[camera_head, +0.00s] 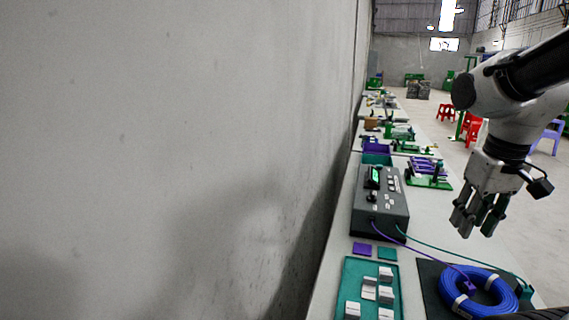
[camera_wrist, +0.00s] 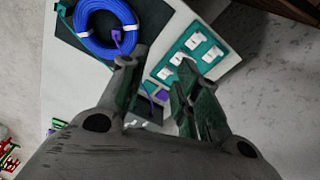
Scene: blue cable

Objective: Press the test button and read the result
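The dark grey tester box (camera_head: 379,212) stands on the bench in the head view, with a small green-lit display (camera_head: 375,177) and several light buttons (camera_head: 391,184) on its top. The display text is too small to read, and I cannot tell which button is the test button. A coil of blue cable (camera_head: 478,290) lies on a black mat and also shows in the wrist view (camera_wrist: 77,27). A purple and a teal lead run from the tester to the coil. My gripper (camera_head: 475,225) hangs above the bench, right of the tester. Its fingers are apart and empty, as the wrist view (camera_wrist: 155,90) shows.
A teal tray (camera_head: 347,286) with several white labelled blocks lies in front of the tester. A purple pad (camera_head: 362,248) and a teal pad (camera_head: 387,254) lie between them. A concrete wall (camera_head: 180,150) borders the bench on the left. Green fixtures (camera_head: 430,182) stand farther back.

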